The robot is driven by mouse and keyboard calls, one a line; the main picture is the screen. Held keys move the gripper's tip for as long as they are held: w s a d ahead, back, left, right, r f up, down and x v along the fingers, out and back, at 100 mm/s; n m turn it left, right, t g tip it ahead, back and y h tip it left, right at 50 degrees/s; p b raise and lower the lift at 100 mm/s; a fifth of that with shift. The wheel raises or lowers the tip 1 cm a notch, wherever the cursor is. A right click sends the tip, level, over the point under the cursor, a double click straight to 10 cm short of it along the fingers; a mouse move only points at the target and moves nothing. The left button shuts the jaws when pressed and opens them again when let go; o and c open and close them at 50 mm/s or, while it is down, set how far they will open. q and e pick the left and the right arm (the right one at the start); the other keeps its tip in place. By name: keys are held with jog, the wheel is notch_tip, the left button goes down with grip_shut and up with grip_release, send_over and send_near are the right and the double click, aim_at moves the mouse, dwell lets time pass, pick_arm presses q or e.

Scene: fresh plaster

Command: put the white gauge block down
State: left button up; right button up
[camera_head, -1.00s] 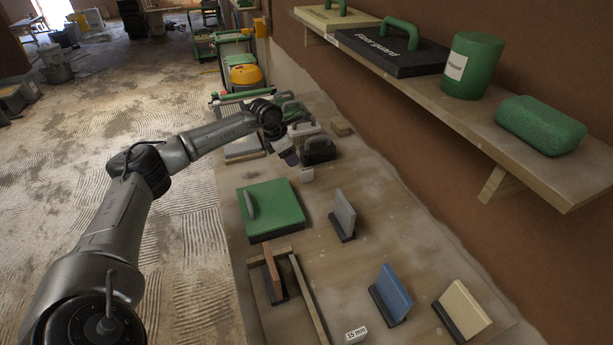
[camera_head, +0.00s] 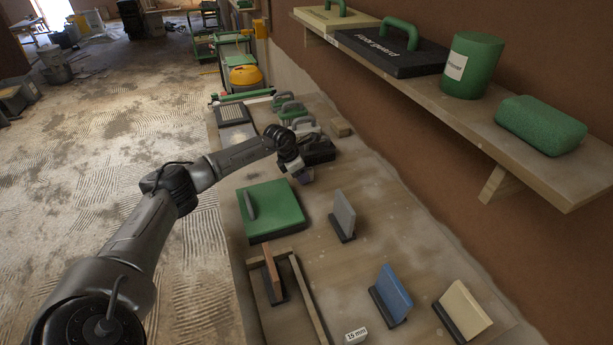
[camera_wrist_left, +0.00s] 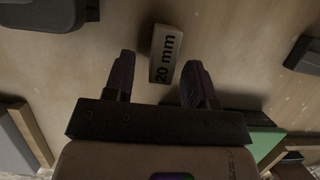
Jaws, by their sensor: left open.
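The white gauge block (camera_wrist_left: 165,53), marked "20 mm", shows in the left wrist view, just beyond the fingertips and about midway between them. It appears to lie on the bench (camera_head: 345,265). My left gripper (camera_wrist_left: 158,72) is open, with clear gaps between its fingers and the block. In the head view my left gripper (camera_head: 304,177) is low over the bench, behind the green board, and hides the block. My right gripper is in neither view.
A green float board (camera_head: 275,212) and a grey upright plate (camera_head: 344,214) stand nearer than the gripper. Black-based tools (camera_head: 318,152) sit close behind it. A wooden frame (camera_head: 308,300), blue plate (camera_head: 393,292), cream plate (camera_head: 465,309) and "15 mm" block (camera_head: 356,335) are in front.

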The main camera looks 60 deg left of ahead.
pick_arm(q)
jog(key=shift+c, duration=0.5)
grip_shut()
jog(key=shift+r, duration=0.15)
